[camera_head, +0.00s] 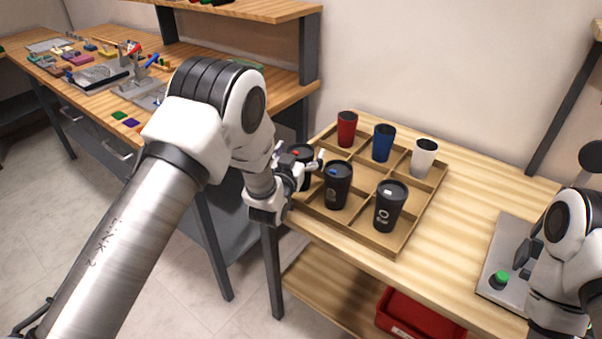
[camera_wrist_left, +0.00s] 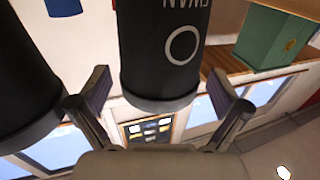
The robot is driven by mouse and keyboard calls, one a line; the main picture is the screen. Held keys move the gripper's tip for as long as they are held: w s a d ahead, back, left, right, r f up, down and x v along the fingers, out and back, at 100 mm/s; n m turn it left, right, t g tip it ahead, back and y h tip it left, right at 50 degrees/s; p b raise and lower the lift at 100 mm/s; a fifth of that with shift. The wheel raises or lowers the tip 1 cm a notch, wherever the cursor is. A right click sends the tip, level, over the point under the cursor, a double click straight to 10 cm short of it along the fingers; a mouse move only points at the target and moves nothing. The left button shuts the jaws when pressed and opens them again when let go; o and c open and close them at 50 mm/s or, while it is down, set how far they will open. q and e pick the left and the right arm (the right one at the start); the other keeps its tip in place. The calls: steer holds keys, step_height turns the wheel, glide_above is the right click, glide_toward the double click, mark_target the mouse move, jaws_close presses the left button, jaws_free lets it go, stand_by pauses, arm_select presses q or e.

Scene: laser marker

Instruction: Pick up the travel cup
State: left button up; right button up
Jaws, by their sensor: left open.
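A tray (camera_head: 400,247) with compartments holds black lidded travel cups in its front row. The leftmost black cup (camera_head: 304,151), with a red mark on its lid, is partly hidden by my left gripper (camera_head: 305,168). The middle black cup (camera_head: 338,187) has a blue mark and the right one (camera_head: 390,207) a white mark. In the left wrist view, a black cup (camera_wrist_left: 160,50) with a white ring and lettering stands between the open fingers of my left gripper (camera_wrist_left: 165,100), with gaps visible beside it. My right gripper (camera_head: 525,258) is at the right edge; its fingers are unclear.
Red (camera_head: 347,128), blue (camera_head: 383,143) and white (camera_head: 424,158) cups stand in the tray's back row. A grey plate with a green button (camera_head: 499,280) lies on the right of the table. A red bin (camera_head: 415,318) sits on the lower shelf. Another black cup (camera_wrist_left: 25,90) is close beside the left finger.

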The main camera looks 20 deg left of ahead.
arm_select(q)
steer(key=c, duration=0.8)
steer(key=shift+r, duration=0.1)
